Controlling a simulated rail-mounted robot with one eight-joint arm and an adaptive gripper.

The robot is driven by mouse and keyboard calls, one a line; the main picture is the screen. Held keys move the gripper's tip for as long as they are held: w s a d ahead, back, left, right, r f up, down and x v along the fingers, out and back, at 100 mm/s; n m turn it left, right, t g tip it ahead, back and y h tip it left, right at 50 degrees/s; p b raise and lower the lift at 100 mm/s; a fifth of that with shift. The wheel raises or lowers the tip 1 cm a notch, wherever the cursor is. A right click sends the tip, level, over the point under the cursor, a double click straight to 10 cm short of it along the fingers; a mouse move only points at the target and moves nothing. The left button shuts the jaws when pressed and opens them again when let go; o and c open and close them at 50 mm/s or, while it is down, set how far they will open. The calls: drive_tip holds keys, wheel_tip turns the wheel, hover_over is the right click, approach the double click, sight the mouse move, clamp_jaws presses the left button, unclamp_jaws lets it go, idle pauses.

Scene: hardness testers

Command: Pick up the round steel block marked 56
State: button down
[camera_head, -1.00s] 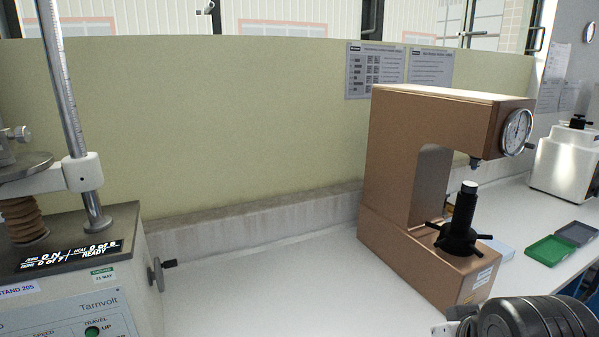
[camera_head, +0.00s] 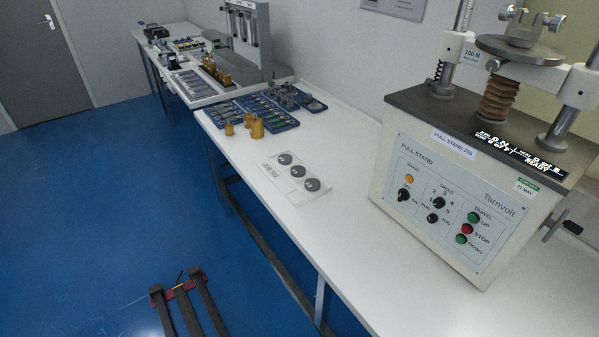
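Three round dark grey discs lie in a diagonal row on a white plate (camera_head: 306,199) on the long white bench: a far disc (camera_head: 285,158), a middle disc (camera_head: 298,171) and a near disc (camera_head: 312,184). They look like round steel blocks. Their markings are too small to read, so I cannot tell which one, if any, is marked 56.
A pull stand (camera_head: 450,190) stands right of the discs. Blue trays (camera_head: 283,127) of small parts and brass-coloured weights (camera_head: 256,128) lie beyond them. White bench (camera_head: 350,258) is clear in front. Dark bars (camera_head: 204,300) with red parts show low over the blue floor.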

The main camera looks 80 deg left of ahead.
idle(0.3)
drive_tip(key=c, duration=1.3)
unclamp_jaws()
drive_tip(key=shift+a, duration=0.1)
